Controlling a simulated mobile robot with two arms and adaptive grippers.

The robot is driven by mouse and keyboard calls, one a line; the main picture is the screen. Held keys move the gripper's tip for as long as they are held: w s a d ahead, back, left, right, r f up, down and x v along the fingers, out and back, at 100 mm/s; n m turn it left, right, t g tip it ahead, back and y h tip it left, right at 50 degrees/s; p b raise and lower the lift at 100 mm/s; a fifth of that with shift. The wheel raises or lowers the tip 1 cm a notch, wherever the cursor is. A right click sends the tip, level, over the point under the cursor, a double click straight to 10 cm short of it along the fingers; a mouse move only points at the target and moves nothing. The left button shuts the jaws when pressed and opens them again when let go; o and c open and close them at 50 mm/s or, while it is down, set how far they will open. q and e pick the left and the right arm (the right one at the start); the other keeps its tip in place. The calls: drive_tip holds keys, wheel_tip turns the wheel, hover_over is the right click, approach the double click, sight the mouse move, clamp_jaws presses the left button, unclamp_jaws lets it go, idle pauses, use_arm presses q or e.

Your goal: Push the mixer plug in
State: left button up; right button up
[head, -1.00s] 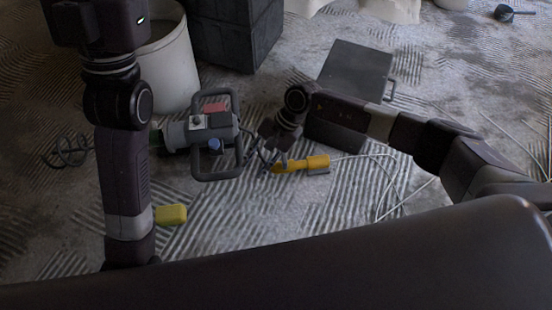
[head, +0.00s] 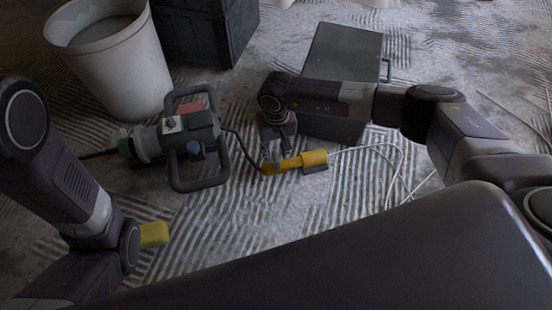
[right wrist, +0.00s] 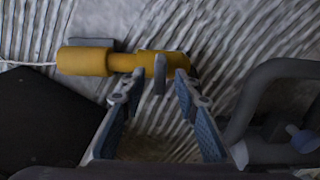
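The grey mixer (head: 204,134) lies on the floor at centre left in the head view, its dark cable curving right to the yellow plug (head: 275,168). The yellow socket (head: 314,158) on a white cord is in line with the plug. In the right wrist view, the plug (right wrist: 162,62) meets the thicker socket (right wrist: 85,61) through a narrower yellow neck; I cannot tell how deep it sits. My right gripper (right wrist: 158,84) is open at the plug, fingertips apart, with a small grey upright piece between them. My left gripper is out of view.
A pale bucket (head: 118,72) and dark crate (head: 208,30) stand behind the mixer. A yellow block (head: 153,234) is beside my left arm. White cord loops right; ridged floor in front is clear.

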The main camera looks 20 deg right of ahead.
drive_tip(key=shift+f, duration=0.8)
drive_tip(key=shift+c, duration=0.6)
clamp_jaws()
